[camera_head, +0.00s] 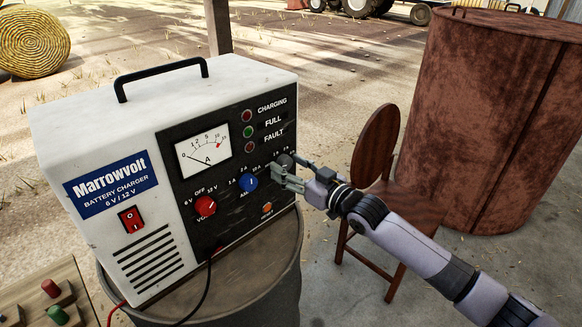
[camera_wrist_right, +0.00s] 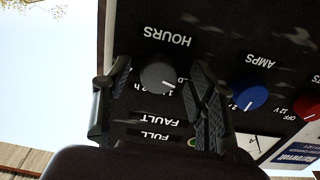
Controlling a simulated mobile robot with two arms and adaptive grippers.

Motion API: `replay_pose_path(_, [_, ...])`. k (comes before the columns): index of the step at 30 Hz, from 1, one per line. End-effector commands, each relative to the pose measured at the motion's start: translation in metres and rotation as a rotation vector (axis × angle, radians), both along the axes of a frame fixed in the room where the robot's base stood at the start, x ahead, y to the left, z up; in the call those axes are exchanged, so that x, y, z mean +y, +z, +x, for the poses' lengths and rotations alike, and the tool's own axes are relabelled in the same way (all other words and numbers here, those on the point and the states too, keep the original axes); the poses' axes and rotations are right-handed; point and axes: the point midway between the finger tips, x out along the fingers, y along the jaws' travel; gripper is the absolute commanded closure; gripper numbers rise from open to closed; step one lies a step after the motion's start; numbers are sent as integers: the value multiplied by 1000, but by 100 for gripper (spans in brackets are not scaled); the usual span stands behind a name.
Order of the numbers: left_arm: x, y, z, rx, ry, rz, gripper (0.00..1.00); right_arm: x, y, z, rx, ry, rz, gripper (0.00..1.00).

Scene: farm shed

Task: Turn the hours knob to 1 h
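The hours knob (camera_wrist_right: 158,73) is dark grey and round, on the black front panel of the white Marrowvolt battery charger (camera_head: 85,130). In the head view the knob (camera_head: 285,160) is partly covered by my right gripper (camera_head: 284,177). In the wrist view, which shows the panel upside down, the fingers of my right gripper (camera_wrist_right: 160,95) stand open on either side of the knob, with a small gap visible at each side. A pale pointer mark shows on the knob's lower right there. The scale print beside it is partly hidden by the fingers. My left gripper is out of view.
A blue amps knob (camera_head: 248,183) and a red volts knob (camera_head: 205,206) sit left of the hours knob. The charger stands on a drum (camera_head: 262,275). A wooden chair (camera_head: 378,140) and a rusty barrel (camera_head: 490,110) stand to the right.

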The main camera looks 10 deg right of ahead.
Motion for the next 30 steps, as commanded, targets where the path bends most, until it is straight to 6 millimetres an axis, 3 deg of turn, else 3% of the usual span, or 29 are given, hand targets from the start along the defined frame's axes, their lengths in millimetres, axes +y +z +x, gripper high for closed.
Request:
replay_pose_path(21, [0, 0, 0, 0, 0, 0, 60, 0, 0, 0, 0, 0, 0, 96])
replay_pose_path(30, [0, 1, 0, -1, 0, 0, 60, 0, 0, 0, 26, 0, 33, 96])
